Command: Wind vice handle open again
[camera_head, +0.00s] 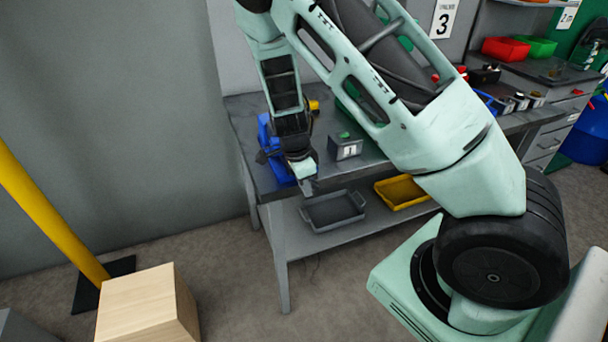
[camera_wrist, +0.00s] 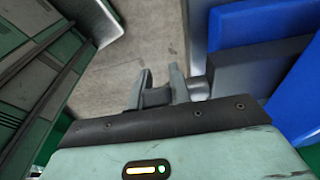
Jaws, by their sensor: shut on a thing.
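The blue vice (camera_head: 265,137) sits near the left front corner of the grey workbench (camera_head: 243,112). My gripper (camera_head: 305,184) is at the bench's front edge, just in front of the vice, and my wrist hides part of it. In the wrist view the blue vice body (camera_wrist: 238,28) fills the upper right, with a dark grey block beside it. My gripper fingers (camera_wrist: 160,86) are shut on the vice handle (camera_wrist: 199,89), a small grey part sticking out at the vice's front. Most of the handle is hidden by the fingers.
A grey tray (camera_head: 334,223) and a yellow tray (camera_head: 402,193) sit on the lower shelf. A wooden block (camera_head: 140,305) and a yellow post (camera_head: 50,213) stand at left. Floor between is clear.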

